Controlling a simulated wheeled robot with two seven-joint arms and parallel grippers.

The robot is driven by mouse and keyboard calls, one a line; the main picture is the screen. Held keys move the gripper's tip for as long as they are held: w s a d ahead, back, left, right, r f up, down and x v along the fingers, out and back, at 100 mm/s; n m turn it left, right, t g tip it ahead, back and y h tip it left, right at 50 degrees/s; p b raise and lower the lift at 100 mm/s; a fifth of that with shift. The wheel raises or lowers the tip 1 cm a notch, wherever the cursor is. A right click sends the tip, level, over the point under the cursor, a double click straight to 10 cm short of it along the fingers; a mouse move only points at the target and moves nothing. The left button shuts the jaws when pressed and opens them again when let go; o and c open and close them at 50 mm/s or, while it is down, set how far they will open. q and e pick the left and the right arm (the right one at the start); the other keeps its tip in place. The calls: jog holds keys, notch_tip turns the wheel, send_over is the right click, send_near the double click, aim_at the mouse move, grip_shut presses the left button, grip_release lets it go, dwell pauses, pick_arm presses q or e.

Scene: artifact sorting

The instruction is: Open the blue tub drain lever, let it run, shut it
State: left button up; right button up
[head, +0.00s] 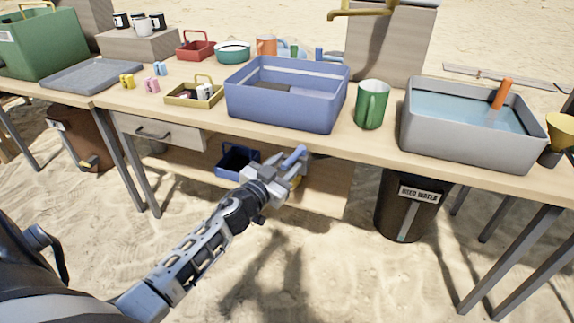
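The blue tub (285,112) stands on the table at the middle of the head view. Dark grey and brownish patches show inside it; I cannot tell how much water it holds. A blue lever (295,156) shows below the table's front edge, under the tub. My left gripper (298,174) is at the lever, just below it and overlapping it in the picture. I cannot tell whether its fingers touch or enclose the lever. The lever's base and any drain pipe are hidden behind the gripper. My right gripper is out of view.
A green mug (371,106) stands right of the tub, then a grey basin (458,138) of water. A yellow basket (190,97) is left.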

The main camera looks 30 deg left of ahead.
pick_arm(q)
jog(key=shift+w, duration=0.55)
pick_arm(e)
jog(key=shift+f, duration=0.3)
pick_arm(q)
grip_shut()
